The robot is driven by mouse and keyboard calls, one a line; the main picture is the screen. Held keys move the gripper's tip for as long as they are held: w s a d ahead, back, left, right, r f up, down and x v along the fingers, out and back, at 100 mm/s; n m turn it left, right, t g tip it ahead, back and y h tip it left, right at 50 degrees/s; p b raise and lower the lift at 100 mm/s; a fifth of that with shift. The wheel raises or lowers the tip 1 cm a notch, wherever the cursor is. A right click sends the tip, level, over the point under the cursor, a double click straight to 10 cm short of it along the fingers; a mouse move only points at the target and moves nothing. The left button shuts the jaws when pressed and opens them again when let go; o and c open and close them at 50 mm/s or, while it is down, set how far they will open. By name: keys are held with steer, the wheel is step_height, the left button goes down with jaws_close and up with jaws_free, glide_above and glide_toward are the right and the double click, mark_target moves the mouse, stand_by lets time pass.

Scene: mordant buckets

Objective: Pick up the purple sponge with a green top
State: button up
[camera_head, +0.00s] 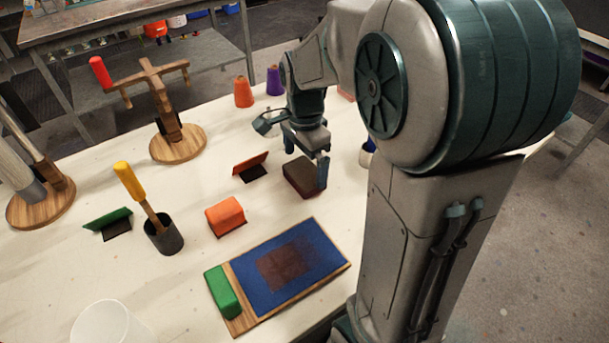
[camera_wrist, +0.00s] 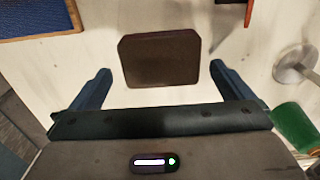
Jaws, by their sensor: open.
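A dark brown block (camera_head: 303,180) with a slightly reddish side lies on the white table under my gripper (camera_head: 296,150). In the wrist view this block (camera_wrist: 160,58) sits between and slightly beyond the fingertips of my gripper (camera_wrist: 160,76), with a gap on both sides. My gripper is open and holds nothing. No block with a clearly purple body and green top shows; the brown block's colours are dark and partly hidden by a finger in the head view.
An orange block (camera_head: 226,216), a board with a blue pad (camera_head: 310,258) and a green block (camera_head: 222,292) lie nearer. A small reddish stand (camera_head: 250,163) is left of the gripper. A dark cup (camera_head: 164,238) holds a yellow-handled tool. Orange (camera_head: 243,93) and purple (camera_head: 274,82) cones stand behind.

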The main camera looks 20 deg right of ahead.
steer(key=shift+f, duration=1.25)
steer(key=c, duration=0.9)
steer(key=shift+o, duration=0.2)
steer(key=shift+r, duration=0.1)
step_height(320, 180, up, 4)
steer(key=shift+r, duration=0.15)
steer(key=s+d+r, duration=0.5)
steer(key=d+r, duration=0.1)
steer(key=d, duration=0.4)
steer(key=shift+s+d+r, duration=0.15)
steer(key=shift+s+r, duration=0.1)
steer(key=shift+o, duration=1.4)
steer(key=shift+c, duration=0.7)
